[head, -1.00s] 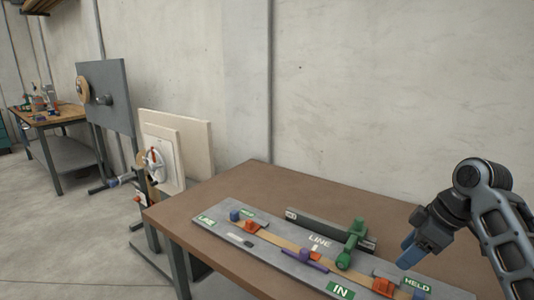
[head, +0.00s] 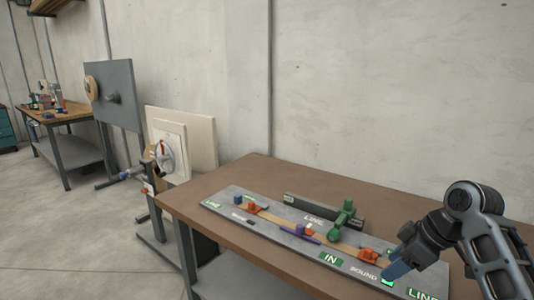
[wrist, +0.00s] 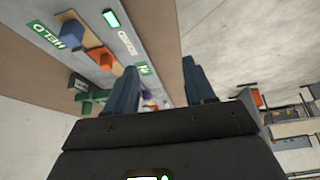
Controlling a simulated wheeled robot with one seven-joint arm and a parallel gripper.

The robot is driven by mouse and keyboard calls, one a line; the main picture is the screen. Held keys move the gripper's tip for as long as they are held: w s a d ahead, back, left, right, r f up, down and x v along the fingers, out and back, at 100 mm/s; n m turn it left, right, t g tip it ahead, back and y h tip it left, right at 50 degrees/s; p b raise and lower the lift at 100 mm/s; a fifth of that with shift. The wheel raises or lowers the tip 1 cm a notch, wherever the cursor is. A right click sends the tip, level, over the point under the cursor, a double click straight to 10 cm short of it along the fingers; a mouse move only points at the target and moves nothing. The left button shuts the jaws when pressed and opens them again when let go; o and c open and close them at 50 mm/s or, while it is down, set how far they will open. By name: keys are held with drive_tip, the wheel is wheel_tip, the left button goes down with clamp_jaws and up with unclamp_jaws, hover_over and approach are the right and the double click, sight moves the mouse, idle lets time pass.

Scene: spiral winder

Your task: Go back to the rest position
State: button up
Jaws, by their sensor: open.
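My gripper (head: 397,272) is at the right of the head view, over the front right part of the grey board (head: 232,207) on the brown table. In the wrist view my gripper (wrist: 160,88) shows two dark blue fingers set apart, with nothing between them. On the board are a green clamp-like part (head: 342,222), a purple bar (head: 300,235), an orange block at the right (head: 368,255) and an orange block at the left (head: 252,209). The wrist view shows a blue block (wrist: 72,32) near a HELD label. My arm hides part of the board's right end.
The brown table (head: 265,172) has free room behind the board. A winder stand with a pale panel (head: 185,125) and a grey panel (head: 113,95) stand to the left. A workbench (head: 62,112) is at the far left. A concrete wall rises behind the table.

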drive_tip(key=s+a+f+m+t+y, duration=0.1)
drive_tip(key=s+a+f+m+t, duration=0.15)
drive_tip(key=a+f, duration=0.45)
drive_tip(key=s+a+f+m+t+h, duration=0.1)
drive_tip(key=s+a+f+m+t, duration=0.2)
drive_tip(key=s, duration=0.5)
drive_tip(key=s+a+f+m+t+h, duration=0.1)
drive_tip(key=s+a+f+m, duration=0.15)
drive_tip(key=s+f, duration=0.45)
drive_tip(key=s+d+r+m+t+h, duration=0.1)
drive_tip(key=s+r, duration=0.2)
drive_tip(key=s, duration=0.7)
drive_tip(key=s+d+r+m+t+h, duration=0.1)
drive_tip(key=s+r+m+t+h, duration=0.15)
drive_tip(key=s, duration=0.65)
drive_tip(key=s+d+r+n+t, duration=0.1)
drive_tip(key=s+d+r, duration=0.3)
drive_tip(key=s+r, duration=0.7)
wheel_tip(320, 180, up, 2)
drive_tip(key=shift+s, duration=0.25)
drive_tip(key=shift+y, duration=0.25)
